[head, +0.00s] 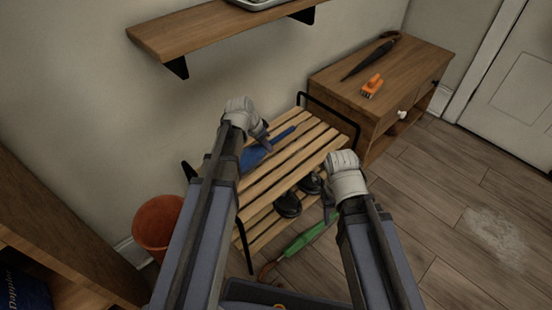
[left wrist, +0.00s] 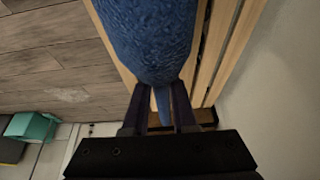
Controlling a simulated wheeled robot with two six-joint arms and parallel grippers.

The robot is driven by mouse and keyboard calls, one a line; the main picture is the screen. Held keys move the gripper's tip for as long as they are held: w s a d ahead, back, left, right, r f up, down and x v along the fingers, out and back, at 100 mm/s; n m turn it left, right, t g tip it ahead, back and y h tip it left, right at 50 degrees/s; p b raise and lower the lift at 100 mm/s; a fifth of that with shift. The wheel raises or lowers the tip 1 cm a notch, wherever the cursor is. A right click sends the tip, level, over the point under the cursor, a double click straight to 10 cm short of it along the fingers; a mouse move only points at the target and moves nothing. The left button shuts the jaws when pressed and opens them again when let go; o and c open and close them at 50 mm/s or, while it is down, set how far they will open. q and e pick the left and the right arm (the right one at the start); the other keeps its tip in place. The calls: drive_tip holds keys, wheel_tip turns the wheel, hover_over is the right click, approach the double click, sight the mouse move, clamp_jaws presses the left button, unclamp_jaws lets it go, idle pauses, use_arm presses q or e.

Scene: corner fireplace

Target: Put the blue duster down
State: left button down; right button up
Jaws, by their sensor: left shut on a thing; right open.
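The blue duster (head: 254,157) is at the slatted wooden rack (head: 322,146), over its upper tier, in the head view. My left gripper (head: 262,131) is shut on its thin handle. In the left wrist view the duster's thick blue head (left wrist: 150,38) fills the top middle, and its narrow handle lies between the fingers of my left gripper (left wrist: 161,108). Slats show behind it; I cannot tell whether the duster touches them. My right gripper (head: 330,188) is open and appears empty, near the rack's front right edge; its fingers are mostly hidden.
Dark shoes (head: 288,204) are on the rack's lower tier. A green tool (head: 306,238) lies low in front. An orange brush (head: 372,87) and a dark pointed item (head: 372,58) lie on the wooden cabinet (head: 338,80). An orange bucket (head: 157,225) stands left; a wall shelf (head: 205,34) hangs above.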

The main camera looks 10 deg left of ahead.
sight(270, 169)
use_arm(q)
drive_tip(key=shift+f, duration=0.1)
wheel_tip(270, 169, down, 10)
drive_tip(key=b, duration=1)
drive_tip(key=c, duration=0.7)
unclamp_jaws()
